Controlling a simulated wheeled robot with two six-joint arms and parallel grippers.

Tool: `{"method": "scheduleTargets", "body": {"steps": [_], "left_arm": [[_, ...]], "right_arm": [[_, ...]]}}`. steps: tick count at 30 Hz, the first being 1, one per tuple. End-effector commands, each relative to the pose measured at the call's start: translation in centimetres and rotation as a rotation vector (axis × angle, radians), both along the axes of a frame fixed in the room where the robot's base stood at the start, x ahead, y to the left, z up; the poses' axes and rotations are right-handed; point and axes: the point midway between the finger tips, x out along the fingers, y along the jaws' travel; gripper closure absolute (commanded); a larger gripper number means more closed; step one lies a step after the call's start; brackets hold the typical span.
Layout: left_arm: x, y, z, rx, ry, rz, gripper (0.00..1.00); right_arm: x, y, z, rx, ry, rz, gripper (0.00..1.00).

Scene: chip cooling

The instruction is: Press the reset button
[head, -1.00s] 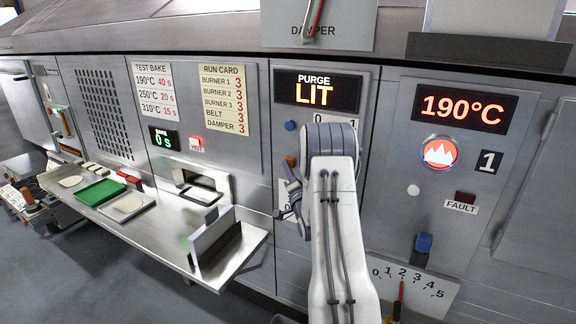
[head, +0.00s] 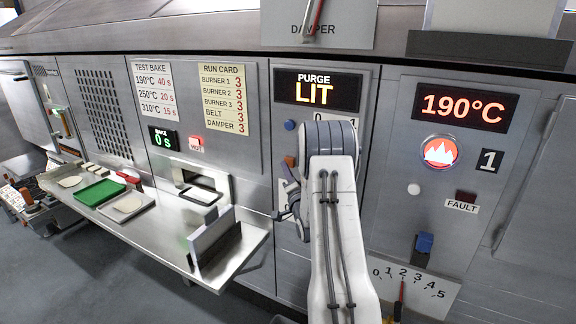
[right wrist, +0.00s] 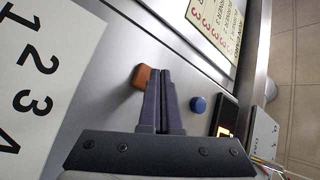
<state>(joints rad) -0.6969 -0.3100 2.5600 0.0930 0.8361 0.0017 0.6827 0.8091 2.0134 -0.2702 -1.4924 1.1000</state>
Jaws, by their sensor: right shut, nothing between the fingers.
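No label reading "reset" is legible in either view. An orange-brown button (head: 290,161) sits on the panel under the PURGE display, just left of my right arm; it also shows in the right wrist view (right wrist: 142,77). My right gripper (right wrist: 159,70) is shut and empty, its fingertips beside and partly over this button; I cannot tell whether they touch it. In the head view the gripper (head: 288,178) is partly hidden by my arm. A blue round button (head: 291,125) is above it, also in the right wrist view (right wrist: 198,104). My left gripper is not in view.
The PURGE display (head: 317,91) reads LIT. A metal shelf (head: 165,235) juts out at left.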

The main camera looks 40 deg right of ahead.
Motion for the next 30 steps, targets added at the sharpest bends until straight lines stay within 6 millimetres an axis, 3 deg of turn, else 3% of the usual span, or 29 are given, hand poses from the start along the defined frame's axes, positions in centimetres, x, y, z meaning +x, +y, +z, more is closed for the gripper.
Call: {"method": "scheduleTargets", "body": {"steps": [13, 30], "left_arm": [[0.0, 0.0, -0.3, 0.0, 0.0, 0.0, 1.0], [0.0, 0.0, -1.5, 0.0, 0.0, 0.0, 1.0]], "right_arm": [[-0.2, 0.7, 0.0, 0.0, 0.0, 0.002, 1.0], [-2.0, 5.0, 0.0, -0.001, 0.0, 0.001, 1.0]]}}
